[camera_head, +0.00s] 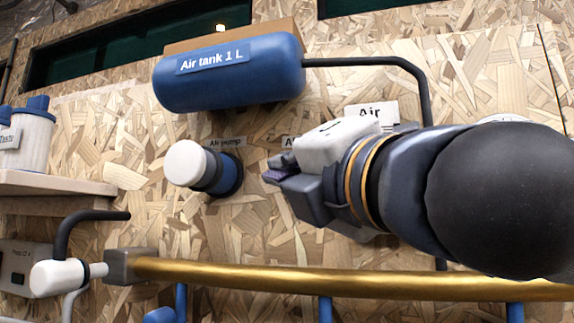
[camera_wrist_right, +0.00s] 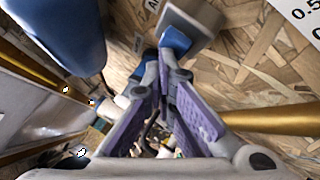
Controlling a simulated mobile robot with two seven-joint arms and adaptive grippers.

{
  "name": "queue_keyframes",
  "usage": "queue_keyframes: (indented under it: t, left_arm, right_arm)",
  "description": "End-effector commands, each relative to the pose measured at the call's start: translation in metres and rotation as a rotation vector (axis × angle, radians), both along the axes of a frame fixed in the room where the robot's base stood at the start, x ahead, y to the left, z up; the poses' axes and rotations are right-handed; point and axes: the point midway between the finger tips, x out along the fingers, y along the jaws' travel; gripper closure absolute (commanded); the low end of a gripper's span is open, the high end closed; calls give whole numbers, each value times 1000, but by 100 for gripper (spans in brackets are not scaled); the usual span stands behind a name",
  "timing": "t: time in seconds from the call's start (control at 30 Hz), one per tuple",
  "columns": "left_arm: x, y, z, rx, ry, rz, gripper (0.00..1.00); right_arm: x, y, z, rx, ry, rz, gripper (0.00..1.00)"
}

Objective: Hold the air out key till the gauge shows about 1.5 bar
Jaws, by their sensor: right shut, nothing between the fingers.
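My right gripper (camera_head: 272,177) is shut and empty in front of the chipboard wall, just right of the white-capped air pump (camera_head: 205,168). In the right wrist view its purple-padded fingertips (camera_wrist_right: 168,62) meet at a small blue key (camera_wrist_right: 175,42) on a grey box (camera_wrist_right: 195,20). They look to be at or against the key; I cannot tell whether it is pressed. The key is hidden behind my gripper in the head view. The pale gauge face (camera_wrist_right: 302,14) shows only a corner with "0.5"; its needle is out of sight. My left gripper is not in view.
The blue tank (camera_head: 230,72) labelled "Air tank 1 L" hangs above, with a black pipe (camera_head: 375,62) running right. A brass rail (camera_head: 250,277) crosses below my right gripper. A shelf (camera_head: 50,184) with a white-and-blue canister (camera_head: 36,138) is at left.

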Motion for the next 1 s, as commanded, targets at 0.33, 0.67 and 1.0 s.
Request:
queue_keyframes:
  t: [0.33, 0.67, 1.0]
  left_arm:
    - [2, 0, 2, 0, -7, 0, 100]
    - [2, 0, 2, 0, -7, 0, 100]
    - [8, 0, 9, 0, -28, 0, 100]
  right_arm:
    - [-16, 5, 0, 0, 0, -1, 100]
    - [-19, 6, 0, 0, 0, 0, 100]
    - [-51, 17, 2, -1, -4, 2, 100]
